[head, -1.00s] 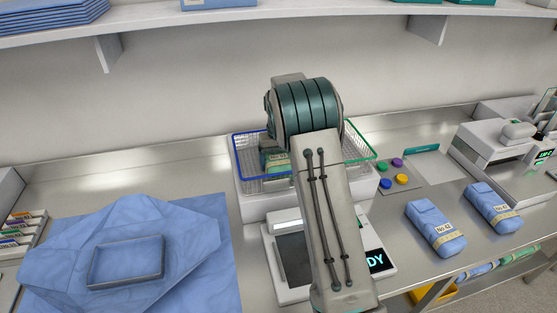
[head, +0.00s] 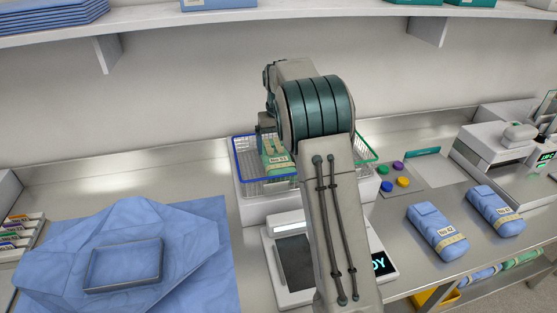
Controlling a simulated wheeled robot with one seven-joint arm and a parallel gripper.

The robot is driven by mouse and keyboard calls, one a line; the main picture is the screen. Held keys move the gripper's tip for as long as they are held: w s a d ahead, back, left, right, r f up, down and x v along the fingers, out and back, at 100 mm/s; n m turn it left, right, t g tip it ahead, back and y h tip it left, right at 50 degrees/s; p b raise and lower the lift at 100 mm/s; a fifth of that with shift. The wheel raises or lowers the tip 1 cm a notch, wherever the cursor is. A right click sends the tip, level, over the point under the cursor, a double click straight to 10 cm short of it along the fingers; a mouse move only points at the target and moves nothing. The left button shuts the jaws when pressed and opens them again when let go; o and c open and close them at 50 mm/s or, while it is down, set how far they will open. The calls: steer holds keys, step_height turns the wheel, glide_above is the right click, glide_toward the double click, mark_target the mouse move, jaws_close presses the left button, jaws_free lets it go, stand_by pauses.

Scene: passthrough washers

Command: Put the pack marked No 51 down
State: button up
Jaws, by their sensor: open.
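A green pack (head: 278,160) with a tan band and a pale label lies in the left part of the wire basket (head: 245,186). The label's number is too small to read with certainty. My gripper (head: 267,134) is open, at the back left of the basket by the far end of the pack. Its fingers are partly hidden behind my arm, and I cannot tell whether they touch the pack. My arm also covers the middle of the basket.
The basket has a blue rim at left and a green rim at right. A device with a dark screen (head: 294,262) stands in front. Two blue packs (head: 437,232) (head: 496,211) lie at right. A blue wrap with a tray (head: 124,265) lies at left.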

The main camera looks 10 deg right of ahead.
mark_target(279, 160)
steer(key=s+a+r+t, duration=0.1)
steer(key=s+r, duration=0.5)
steer(key=s, duration=0.2)
steer(key=s+r+t, duration=0.1)
steer(key=s+r, duration=0.5)
steer(key=s, duration=0.2)
steer(key=s+a+f+t, duration=0.1)
steer(key=s+f, duration=0.1)
steer(key=s, duration=0.8)
steer(key=s+a+f, duration=0.1)
steer(key=s+f, duration=0.2)
steer(key=s, duration=0.7)
steer(key=shift+s+f+t, duration=0.2)
steer(key=shift+f+t, duration=0.15)
steer(key=shift+t, duration=0.05)
